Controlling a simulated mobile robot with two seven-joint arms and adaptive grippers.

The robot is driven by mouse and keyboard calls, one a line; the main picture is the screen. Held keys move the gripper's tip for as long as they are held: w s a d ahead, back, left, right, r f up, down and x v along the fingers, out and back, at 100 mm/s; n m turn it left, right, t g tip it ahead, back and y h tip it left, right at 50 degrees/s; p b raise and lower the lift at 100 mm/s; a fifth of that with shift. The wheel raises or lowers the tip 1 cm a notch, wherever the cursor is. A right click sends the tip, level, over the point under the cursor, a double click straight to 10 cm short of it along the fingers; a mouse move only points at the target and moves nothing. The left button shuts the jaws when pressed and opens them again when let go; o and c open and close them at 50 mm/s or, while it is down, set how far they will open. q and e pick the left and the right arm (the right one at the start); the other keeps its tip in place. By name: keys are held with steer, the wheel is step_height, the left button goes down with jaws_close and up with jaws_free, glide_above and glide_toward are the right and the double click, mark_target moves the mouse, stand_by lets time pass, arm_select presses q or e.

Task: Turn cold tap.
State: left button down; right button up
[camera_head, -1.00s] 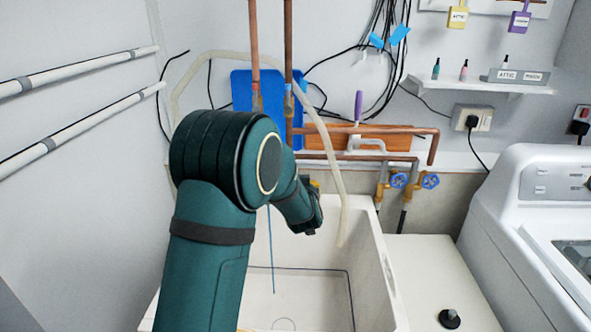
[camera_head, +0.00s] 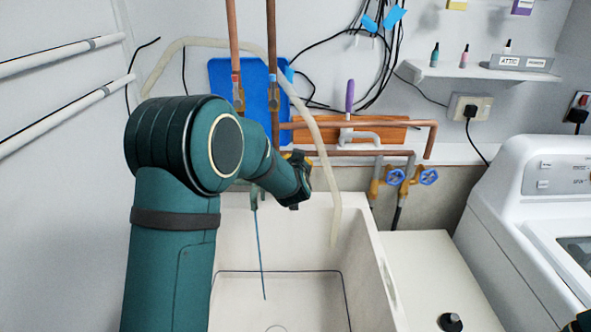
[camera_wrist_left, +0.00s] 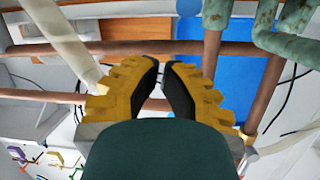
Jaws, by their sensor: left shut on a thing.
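Two copper pipes drop down the wall in the head view, one with a red-marked fitting (camera_head: 238,95) and one with a blue-marked fitting (camera_head: 272,92). A greenish spout (camera_head: 254,197) with a thin blue line below it hangs over the white sink (camera_head: 375,270). I cannot make out the cold tap's handle. My left gripper (camera_head: 302,185) is above the sink's back edge, mostly hidden by its own wrist. In the wrist view its yellow fingers (camera_wrist_left: 162,75) are close together before copper pipes (camera_wrist_left: 120,48); what they hold is hidden.
A pale hose (camera_head: 318,135) loops beside my left gripper. A purple-handled tap (camera_head: 350,95) stands on the wall. A white washing machine (camera_head: 540,180) stands at the right.

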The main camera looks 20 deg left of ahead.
arm_select(q)
steer(key=shift+w+a+f+b, duration=0.15)
steer(key=shift+f+b, duration=0.1)
steer(key=shift+f, duration=0.4)
steer(key=shift+w+a+f+b, duration=0.1)
steer(key=shift+a+f+b, duration=0.15)
steer(key=shift+f, duration=0.45)
steer(key=shift+w+a+f+b, duration=0.1)
steer(key=shift+f+b, duration=0.15)
steer(key=shift+f, duration=0.4)
steer(key=shift+s+d+f+b, duration=0.35)
steer(key=shift+s+f+b, duration=0.15)
steer(key=shift+s+f, duration=0.3)
steer(key=shift+w, duration=0.1)
